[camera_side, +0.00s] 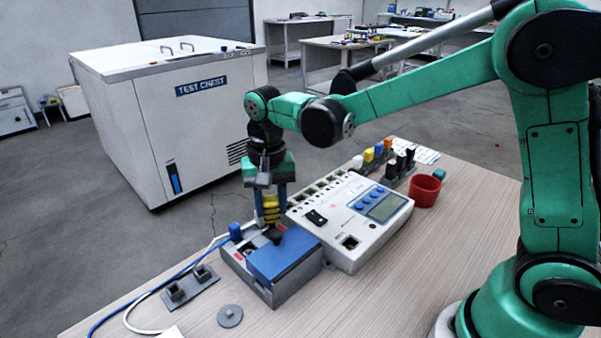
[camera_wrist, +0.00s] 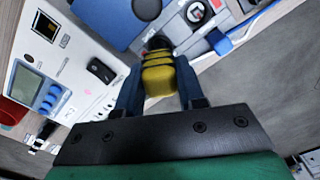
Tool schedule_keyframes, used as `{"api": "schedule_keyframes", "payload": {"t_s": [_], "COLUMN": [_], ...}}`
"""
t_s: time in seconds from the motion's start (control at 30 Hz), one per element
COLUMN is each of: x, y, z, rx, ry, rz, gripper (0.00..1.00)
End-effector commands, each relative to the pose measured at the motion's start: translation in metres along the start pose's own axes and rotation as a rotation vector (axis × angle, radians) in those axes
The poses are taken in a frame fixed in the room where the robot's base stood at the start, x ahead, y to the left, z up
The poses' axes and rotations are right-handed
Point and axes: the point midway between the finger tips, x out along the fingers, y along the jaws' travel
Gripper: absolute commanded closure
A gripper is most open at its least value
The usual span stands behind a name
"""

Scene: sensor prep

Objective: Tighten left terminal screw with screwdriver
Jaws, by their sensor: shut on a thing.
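My gripper (camera_side: 270,197) is shut on a screwdriver (camera_side: 270,213) with a yellow handle and dark bands. The handle stands roughly upright between the blue fingers; it also shows in the wrist view (camera_wrist: 158,78). Its dark lower end is over the grey terminal box (camera_side: 290,291), at the back edge of the box's blue lid (camera_side: 284,256). The wrist view shows a round terminal (camera_wrist: 195,11) on the box, apart from the screwdriver. The left terminal screw and the screwdriver's tip are hidden, so I cannot tell whether they touch.
A white meter (camera_side: 345,222) with a screen stands right of the box. A red cup (camera_side: 425,190) and a rack of coloured items (camera_side: 388,160) are behind. A blue plug (camera_side: 235,232) with cable, a grey bracket (camera_side: 190,288) and a disc (camera_side: 230,316) lie left.

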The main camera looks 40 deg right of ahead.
Motion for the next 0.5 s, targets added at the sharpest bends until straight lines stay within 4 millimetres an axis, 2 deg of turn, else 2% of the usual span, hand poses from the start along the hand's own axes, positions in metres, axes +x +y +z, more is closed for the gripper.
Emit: {"api": "schedule_keyframes", "payload": {"t_s": [0.5], "x": [0.0004], "y": [0.0005], "z": [0.0], "rx": [0.951], "ry": [-0.001], "rz": [0.002], "gripper": [1.0]}}
